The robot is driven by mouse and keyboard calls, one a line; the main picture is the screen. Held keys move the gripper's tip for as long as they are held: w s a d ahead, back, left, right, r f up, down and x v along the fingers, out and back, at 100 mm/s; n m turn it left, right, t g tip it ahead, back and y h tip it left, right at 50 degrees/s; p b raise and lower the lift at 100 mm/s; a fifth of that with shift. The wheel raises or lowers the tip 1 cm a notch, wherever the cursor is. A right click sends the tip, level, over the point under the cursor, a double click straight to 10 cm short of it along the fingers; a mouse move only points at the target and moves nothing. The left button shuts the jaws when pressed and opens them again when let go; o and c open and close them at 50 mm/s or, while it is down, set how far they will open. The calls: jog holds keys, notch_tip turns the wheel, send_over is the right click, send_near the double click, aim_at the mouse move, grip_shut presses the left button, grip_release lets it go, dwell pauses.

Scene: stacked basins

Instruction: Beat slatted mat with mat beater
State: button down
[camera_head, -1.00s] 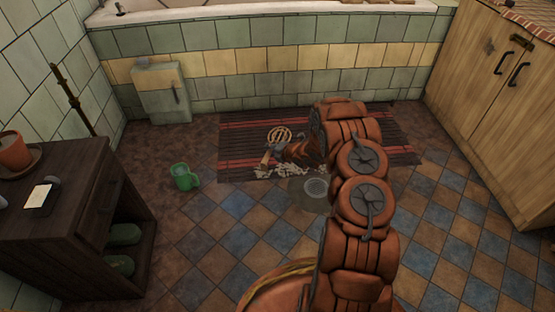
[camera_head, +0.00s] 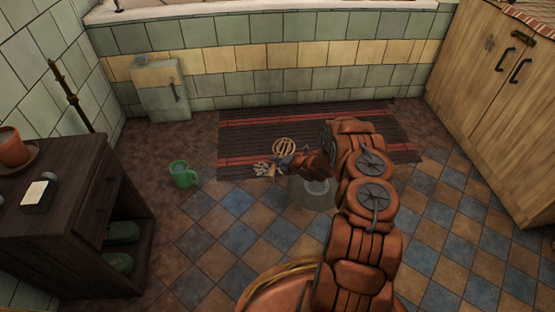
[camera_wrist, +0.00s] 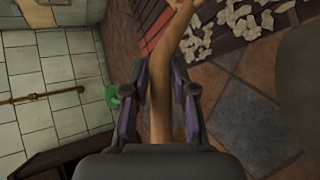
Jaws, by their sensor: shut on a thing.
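The slatted mat (camera_head: 360,142), dark with red stripes, lies flat on the floor along the tiled bath front. The mat beater (camera_head: 284,146) shows its round woven head over the mat's near left part in the head view. My gripper (camera_head: 276,168) is at the mat's near edge, partly hidden by my arm. In the wrist view, my gripper (camera_wrist: 160,82) is shut on the beater's pale wooden handle (camera_wrist: 161,60), which runs between its two fingers. Whether the head touches the mat cannot be told.
Pale debris (camera_wrist: 240,20) lies beside the handle in the wrist view. A green mug (camera_head: 183,175) stands left of the mat. A grey round basin (camera_head: 318,200) sits in front of it. A dark cabinet (camera_head: 60,225) is left, a wooden cupboard (camera_head: 500,110) right.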

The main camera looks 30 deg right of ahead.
jog(key=shift+f, duration=0.15)
dwell(0.3)
notch_tip(320, 180, down, 8)
jog(key=b, duration=0.4)
jog(key=shift+r+p, duration=1.6)
jog(key=shift+r, duration=2.55)
